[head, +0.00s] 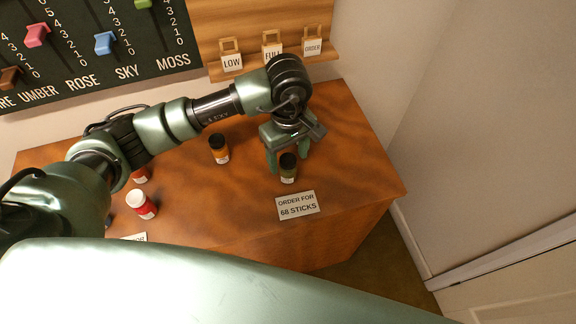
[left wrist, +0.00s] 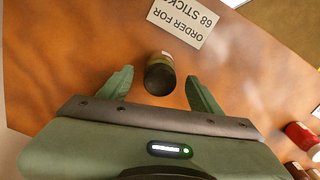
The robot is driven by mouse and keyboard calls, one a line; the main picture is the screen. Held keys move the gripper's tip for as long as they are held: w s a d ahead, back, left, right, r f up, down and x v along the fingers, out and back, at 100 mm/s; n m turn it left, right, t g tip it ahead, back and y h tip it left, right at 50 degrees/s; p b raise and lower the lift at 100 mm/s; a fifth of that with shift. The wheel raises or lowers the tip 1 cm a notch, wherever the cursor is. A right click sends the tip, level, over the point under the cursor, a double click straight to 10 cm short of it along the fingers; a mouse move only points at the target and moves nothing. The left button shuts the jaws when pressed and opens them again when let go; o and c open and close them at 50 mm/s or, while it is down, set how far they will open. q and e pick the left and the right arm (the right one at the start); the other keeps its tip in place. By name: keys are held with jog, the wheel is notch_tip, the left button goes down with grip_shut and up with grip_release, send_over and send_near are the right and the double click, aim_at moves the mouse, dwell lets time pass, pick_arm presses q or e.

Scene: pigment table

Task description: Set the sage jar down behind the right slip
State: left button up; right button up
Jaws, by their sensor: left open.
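The sage jar (head: 288,170), green with a dark lid, stands upright on the wooden table behind the right slip (head: 297,205), which reads "ORDER FOR 68 STICKS". My left gripper (head: 287,162) is open just behind and around the jar. In the left wrist view the jar (left wrist: 159,75) stands between the spread fingers (left wrist: 160,86), with a gap on both sides, and the slip (left wrist: 184,20) lies beyond it. My right gripper is not in view.
An orange jar (head: 219,148) with a dark lid stands left of the gripper. A red jar (head: 142,204) with a white lid and another red jar (head: 140,175), partly hidden by my arm, stand further left. A second slip (head: 134,238) is mostly hidden. The table's right end is clear.

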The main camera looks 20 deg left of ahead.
pick_arm(q)
notch_tip(320, 180, up, 6)
jog(key=shift+r+b, duration=0.15)
jog(key=shift+b, duration=0.6)
jog(key=shift+r, duration=0.6)
